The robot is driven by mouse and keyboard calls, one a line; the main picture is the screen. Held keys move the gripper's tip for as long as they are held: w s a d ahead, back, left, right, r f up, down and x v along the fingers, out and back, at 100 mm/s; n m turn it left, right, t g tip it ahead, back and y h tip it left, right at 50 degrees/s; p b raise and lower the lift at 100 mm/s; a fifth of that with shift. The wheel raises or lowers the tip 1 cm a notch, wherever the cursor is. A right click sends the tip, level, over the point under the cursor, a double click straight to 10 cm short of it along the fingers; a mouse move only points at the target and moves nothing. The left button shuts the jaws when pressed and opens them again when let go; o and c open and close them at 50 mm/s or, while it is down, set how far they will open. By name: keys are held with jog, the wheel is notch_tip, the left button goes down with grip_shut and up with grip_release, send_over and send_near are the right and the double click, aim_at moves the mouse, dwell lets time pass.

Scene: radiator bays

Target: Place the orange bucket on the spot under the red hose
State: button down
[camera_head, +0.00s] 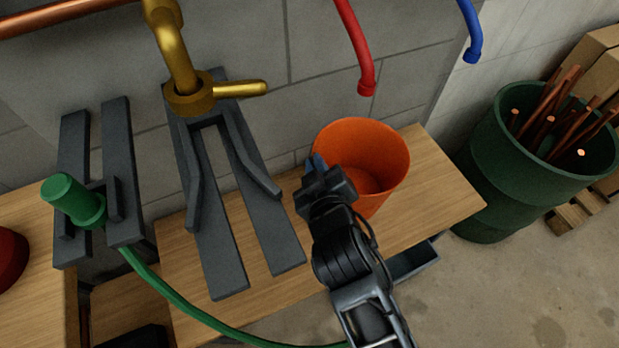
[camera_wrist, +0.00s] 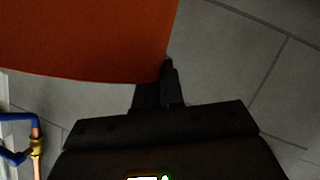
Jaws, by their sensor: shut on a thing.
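The orange bucket (camera_head: 378,148) is upright and open at the top, over the right part of the wooden bench; I cannot tell if its base touches the wood. My gripper (camera_head: 318,168) is shut on the left side of its rim. In the wrist view the bucket (camera_wrist: 85,35) fills the upper left, with my gripper (camera_wrist: 160,88) at its edge. The red hose (camera_head: 357,50) hangs from above, its end just above and behind the bucket's rim in the picture. The spot under the hose cannot be made out; the bucket and my arm cover part of the bench.
The wooden bench (camera_head: 440,185) carries a grey bracket (camera_head: 225,215) left of the bucket. A brass tap (camera_head: 185,75) is above it. A blue hose (camera_head: 471,35) hangs further right. A green barrel (camera_head: 500,165) of copper pipes stands right of the bench. A green hose (camera_head: 175,300) runs along the front.

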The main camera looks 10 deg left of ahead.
jog(key=shift+w+a+f+b, duration=0.15)
jog(key=shift+a+f, duration=0.15)
jog(key=shift+f, duration=0.5)
jog(key=shift+a+f+b, duration=0.1)
jog(key=shift+a+f, duration=0.2)
jog(key=shift+f, duration=0.55)
jog(key=shift+w+a+f+b, duration=0.15)
jog(key=shift+a+f, duration=0.15)
jog(key=shift+f, duration=0.5)
jog(key=shift+s, duration=0.1)
jog(key=c, duration=1.2)
grip_release()
jog(key=shift+f, duration=0.1)
jog(key=shift+c, duration=0.2)
jog(key=v, duration=1.2)
jog(key=shift+d, duration=0.1)
